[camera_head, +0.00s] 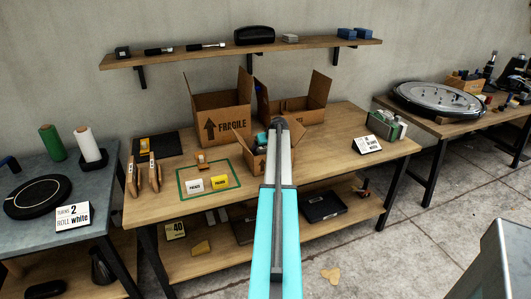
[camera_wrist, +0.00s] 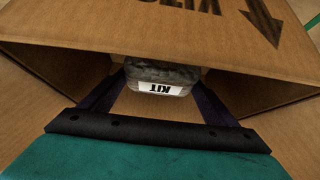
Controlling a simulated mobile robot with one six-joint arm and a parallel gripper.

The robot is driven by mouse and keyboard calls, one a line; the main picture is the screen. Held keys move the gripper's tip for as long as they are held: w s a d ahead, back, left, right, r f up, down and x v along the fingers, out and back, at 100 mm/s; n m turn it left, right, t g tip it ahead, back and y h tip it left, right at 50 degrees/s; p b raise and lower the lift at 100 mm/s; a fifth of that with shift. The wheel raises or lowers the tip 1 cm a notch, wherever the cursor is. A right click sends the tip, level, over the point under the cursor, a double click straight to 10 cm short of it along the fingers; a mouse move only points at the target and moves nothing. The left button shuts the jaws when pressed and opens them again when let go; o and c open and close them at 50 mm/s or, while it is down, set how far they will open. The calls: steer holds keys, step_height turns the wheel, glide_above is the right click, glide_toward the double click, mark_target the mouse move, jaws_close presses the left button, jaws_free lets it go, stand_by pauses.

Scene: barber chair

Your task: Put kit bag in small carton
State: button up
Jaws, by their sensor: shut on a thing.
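The kit bag (camera_wrist: 160,76) is a grey pouch with a white label reading KIT, seen upside down in the wrist view. My gripper (camera_wrist: 158,82) is shut on it, with a dark finger on each side. Brown cardboard panels surround the bag in that view; I cannot tell how deep it sits. In the head view, the small open carton (camera_head: 253,162) stands at the table's front middle, partly hidden by my arm. My gripper (camera_head: 279,124) is over or just behind it, and the bag cannot be made out there.
A larger open FRAGILE carton (camera_head: 225,112) and another open carton (camera_head: 300,108) stand close behind. A green-outlined area (camera_head: 183,192) with two small cards lies to the left. A sign (camera_head: 367,145) and a grey-green container (camera_head: 384,126) stand at right. A shelf (camera_head: 215,54) hangs above.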

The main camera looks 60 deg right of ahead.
steer(key=shift+f, duration=1.25)
steer(key=shift+f, duration=0.15)
steer(key=o, duration=1.3)
steer(key=shift+r, duration=0.2)
steer(key=b+v, duration=0.1)
steer(key=v, duration=1.1)
